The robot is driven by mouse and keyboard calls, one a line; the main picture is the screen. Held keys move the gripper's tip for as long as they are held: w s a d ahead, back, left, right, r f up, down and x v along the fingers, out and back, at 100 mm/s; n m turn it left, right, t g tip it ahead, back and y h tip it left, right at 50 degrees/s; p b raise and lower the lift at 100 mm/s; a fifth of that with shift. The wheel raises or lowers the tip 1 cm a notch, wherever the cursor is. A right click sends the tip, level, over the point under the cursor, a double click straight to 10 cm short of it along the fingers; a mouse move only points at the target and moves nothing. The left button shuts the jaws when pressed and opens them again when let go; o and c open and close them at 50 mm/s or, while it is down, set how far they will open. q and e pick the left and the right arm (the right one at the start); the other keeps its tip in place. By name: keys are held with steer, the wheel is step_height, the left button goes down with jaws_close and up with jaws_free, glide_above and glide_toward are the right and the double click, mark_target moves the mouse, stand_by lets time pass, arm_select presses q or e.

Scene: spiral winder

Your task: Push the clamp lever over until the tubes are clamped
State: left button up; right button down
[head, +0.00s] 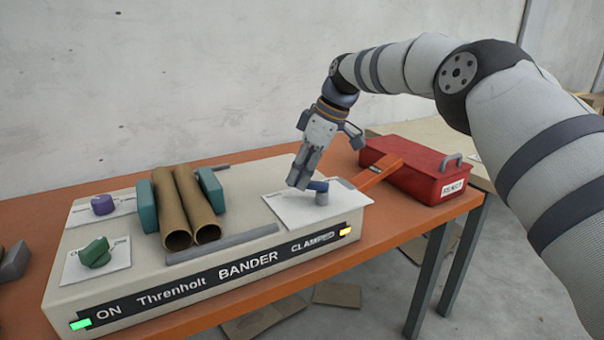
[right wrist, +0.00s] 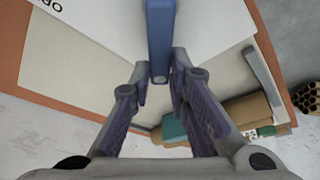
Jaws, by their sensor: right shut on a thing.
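The cream bander machine (head: 110,268) stands on the orange table. Two brown cardboard tubes (head: 185,208) lie side by side on it between a left teal jaw (head: 147,206) and a right teal jaw (head: 211,190); both jaws appear close against the tubes. The blue clamp lever (right wrist: 161,40) sits on a grey pivot (head: 322,197) over a white plate. My right gripper (head: 300,184) is shut on the lever, which shows between its fingers in the right wrist view. The yellow lamp (head: 344,232) beside the word CLAMPED is lit. My left gripper is not in view.
A green knob (head: 95,252) and a purple knob (head: 103,204) sit at the machine's left; the green ON lamp (head: 80,324) is lit. A grey block (head: 14,262) lies at the left edge.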

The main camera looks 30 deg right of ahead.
mark_target(323, 183)
steer(key=shift+s+f, duration=0.1)
steer(key=shift+f, duration=0.1)
stand_by(0.3)
steer(key=c, duration=1.5)
jaws_free()
steer(key=shift+r, duration=0.1)
steer(key=v, duration=1.2)
steer(key=shift+a, duration=0.1)
